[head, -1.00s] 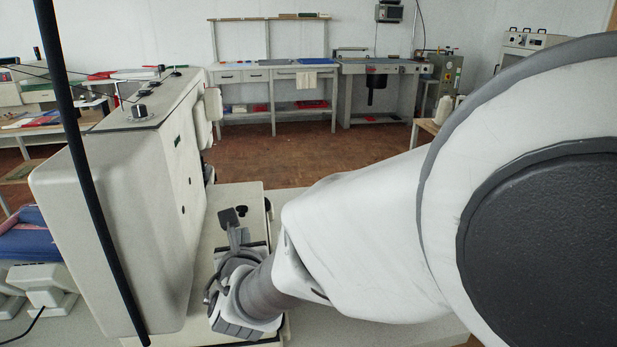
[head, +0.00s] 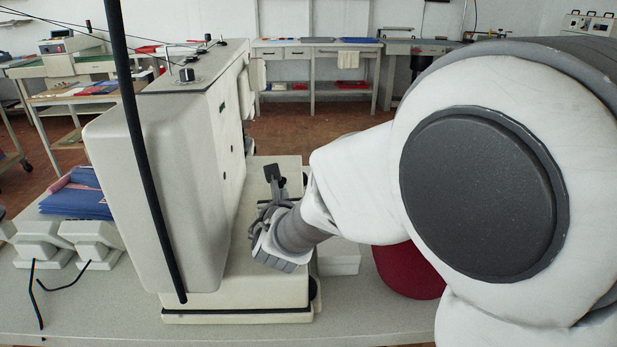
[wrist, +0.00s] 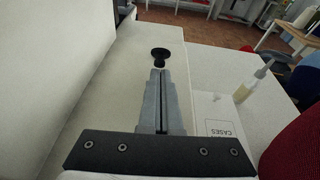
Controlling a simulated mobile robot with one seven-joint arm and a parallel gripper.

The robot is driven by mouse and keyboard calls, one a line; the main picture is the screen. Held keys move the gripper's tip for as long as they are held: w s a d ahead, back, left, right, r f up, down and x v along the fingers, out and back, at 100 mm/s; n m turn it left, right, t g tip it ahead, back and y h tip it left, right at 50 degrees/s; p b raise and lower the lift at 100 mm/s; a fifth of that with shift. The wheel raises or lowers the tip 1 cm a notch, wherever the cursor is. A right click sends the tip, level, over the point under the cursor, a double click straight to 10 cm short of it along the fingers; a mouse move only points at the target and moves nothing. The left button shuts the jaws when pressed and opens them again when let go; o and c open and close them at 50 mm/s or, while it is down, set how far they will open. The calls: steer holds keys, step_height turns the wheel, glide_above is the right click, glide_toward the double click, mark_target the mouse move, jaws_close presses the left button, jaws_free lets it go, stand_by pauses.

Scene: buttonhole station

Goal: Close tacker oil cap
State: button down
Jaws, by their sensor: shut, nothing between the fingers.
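The tacker is a beige machine (head: 165,170) with a tall upright body and a low flat base (head: 240,298). In the wrist view a small black round cap (wrist: 160,53) on a short stem stands on the pale base, just beyond my fingertips. I take it for the oil cap; I cannot tell whether it is seated. My gripper (wrist: 160,74) is shut and empty, its fingers pointing at the cap with little or no visible gap. In the head view my gripper (head: 273,178) is over the base, beside the upright body, and the cap cannot be made out clearly.
The upright body walls off the left side. Right of the base are a white box (wrist: 219,118) marked CASES, a small bottle (wrist: 254,80) and a red object (head: 408,272). Blue folded cloth (head: 78,200) and white pedals (head: 90,240) are at the left on the table.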

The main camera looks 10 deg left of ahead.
steer(key=shift+w+r+p, duration=0.1)
steer(key=shift+r+p, duration=0.15)
steer(key=shift+p, duration=0.3)
